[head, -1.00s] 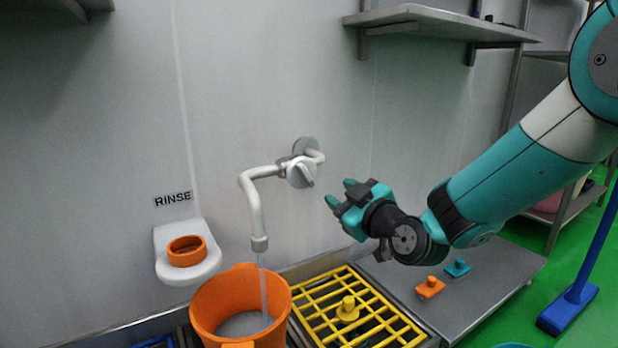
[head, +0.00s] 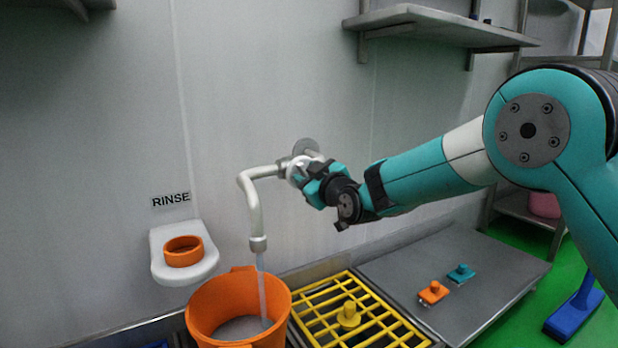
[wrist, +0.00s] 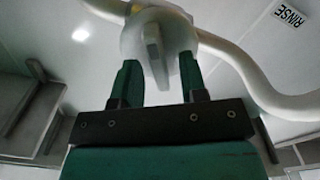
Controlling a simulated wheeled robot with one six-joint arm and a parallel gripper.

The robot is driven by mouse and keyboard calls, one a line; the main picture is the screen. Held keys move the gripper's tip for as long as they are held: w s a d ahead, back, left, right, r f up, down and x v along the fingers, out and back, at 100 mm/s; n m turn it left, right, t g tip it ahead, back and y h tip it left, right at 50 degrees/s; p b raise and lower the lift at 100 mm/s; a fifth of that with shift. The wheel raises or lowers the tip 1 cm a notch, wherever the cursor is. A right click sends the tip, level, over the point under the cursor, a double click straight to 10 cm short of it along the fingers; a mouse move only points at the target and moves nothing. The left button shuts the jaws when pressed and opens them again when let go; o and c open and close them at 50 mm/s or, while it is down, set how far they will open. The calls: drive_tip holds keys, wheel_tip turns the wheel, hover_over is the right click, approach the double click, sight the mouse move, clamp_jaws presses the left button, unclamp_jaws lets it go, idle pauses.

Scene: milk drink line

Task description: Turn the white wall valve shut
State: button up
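The white wall valve (head: 299,168) sits on a white pipe (head: 253,200) that leaves the wall and bends down. Water runs from the pipe's spout into an orange bucket (head: 203,307). My gripper (head: 308,175) is at the valve in the head view and partly hides it. In the wrist view, the valve's handle (wrist: 155,55) stands between the two fingers of my gripper (wrist: 160,75). The fingers are apart, with a visible gap on each side of the handle.
A yellow grate (head: 318,312) with a yellow knob covers the sink beside the bucket. A steel counter (head: 490,262) holds small orange and teal pieces. A white holder (head: 165,262) with an orange ring is on the wall at left. A steel shelf (head: 430,20) hangs above.

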clamp_jaws()
drive_tip(key=shift+d+r+m+p, duration=0.1)
drive_tip(key=shift+d+m+p, duration=0.05)
drive_tip(key=shift+m+p, duration=2.3)
drive_tip(key=shift+m+b, duration=0.4)
drive_tip(key=shift+m, duration=0.25)
unclamp_jaws()
